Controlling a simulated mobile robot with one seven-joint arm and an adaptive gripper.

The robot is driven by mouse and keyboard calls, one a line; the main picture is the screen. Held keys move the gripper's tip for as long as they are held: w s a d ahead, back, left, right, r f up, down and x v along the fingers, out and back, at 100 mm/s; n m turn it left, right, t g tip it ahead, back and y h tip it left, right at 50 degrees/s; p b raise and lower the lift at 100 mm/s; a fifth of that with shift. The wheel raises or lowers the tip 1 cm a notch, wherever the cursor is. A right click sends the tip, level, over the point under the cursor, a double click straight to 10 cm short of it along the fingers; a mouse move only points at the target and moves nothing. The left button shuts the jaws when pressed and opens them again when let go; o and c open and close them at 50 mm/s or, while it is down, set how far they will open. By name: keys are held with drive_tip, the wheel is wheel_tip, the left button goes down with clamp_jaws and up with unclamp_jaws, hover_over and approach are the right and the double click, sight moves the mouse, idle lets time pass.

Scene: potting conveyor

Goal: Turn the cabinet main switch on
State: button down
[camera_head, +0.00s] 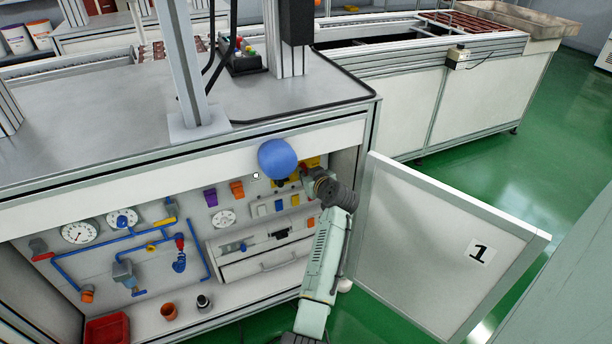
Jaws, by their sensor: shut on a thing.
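The cabinet main switch shows as a small red knob (304,168) on a yellow plate (312,162), high at the right end of the cabinet's inner panel. My gripper (307,174) reaches in from the lower right and is shut on the red knob. Its fingers and dark wrist cover most of the knob, so its turn position cannot be read. The cabinet door (420,230), marked 1, stands wide open to the right of my arm.
Left of the switch are gauges (78,232), blue pipes (130,238) and small coloured parts. A drawer (275,262) lies below. Green floor (540,150) is clear beyond the door.

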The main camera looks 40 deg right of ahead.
drive_tip(key=shift+m+y, duration=0.3)
idle(0.5)
drive_tip(key=c, duration=1.6)
unclamp_jaws()
drive_tip(key=v, duration=1.2)
drive_tip(key=shift+s, duration=0.1)
